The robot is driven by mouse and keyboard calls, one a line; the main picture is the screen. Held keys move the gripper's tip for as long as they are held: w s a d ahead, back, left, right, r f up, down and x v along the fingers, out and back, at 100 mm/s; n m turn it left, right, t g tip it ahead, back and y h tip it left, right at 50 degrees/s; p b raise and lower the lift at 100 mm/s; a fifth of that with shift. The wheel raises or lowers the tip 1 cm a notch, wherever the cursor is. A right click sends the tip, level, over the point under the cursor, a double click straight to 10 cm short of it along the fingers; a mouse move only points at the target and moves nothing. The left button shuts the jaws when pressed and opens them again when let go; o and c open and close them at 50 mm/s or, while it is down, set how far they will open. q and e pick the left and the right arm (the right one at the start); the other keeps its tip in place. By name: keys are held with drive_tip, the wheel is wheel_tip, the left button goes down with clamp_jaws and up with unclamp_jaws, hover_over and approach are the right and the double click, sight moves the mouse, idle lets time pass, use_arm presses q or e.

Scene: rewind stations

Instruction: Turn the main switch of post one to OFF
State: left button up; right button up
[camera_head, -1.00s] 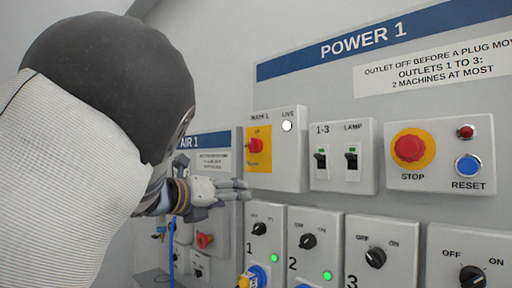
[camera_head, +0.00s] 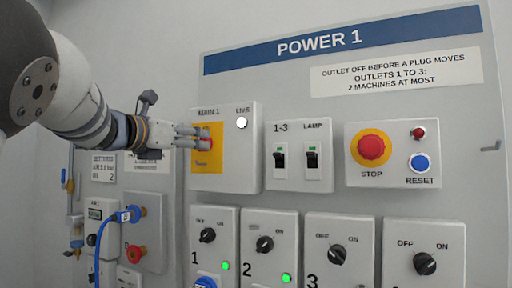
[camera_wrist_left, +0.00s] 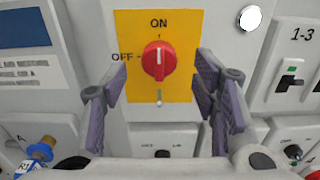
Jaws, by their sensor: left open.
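The main switch is a red rotary knob (camera_head: 205,143) on a yellow plate (camera_head: 207,167) of the MAIN 1 box (camera_head: 238,176), partly hidden by my fingers. In the left wrist view the red knob (camera_wrist_left: 158,62) has its grip upright, in line with the ON mark above; OFF is marked at its left. My left gripper (camera_head: 197,137) is in front of the switch. In the left wrist view its open fingers (camera_wrist_left: 163,90) stand left and right of the knob, apart from it as seen there. My right gripper is out of view.
The white LIVE lamp (camera_head: 242,123) is beside the switch. The 1-3 and LAMP switch box (camera_head: 299,182) and the STOP button (camera_head: 371,147) are to the right. Several outlet boxes with ON/OFF knobs are below. The AIR panel with a blue hose (camera_head: 110,219) is at lower left.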

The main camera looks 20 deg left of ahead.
use_arm(q)
drive_tip(key=w, duration=0.3)
drive_tip(key=shift+w+d, duration=0.1)
drive_tip(key=shift+w, duration=0.2)
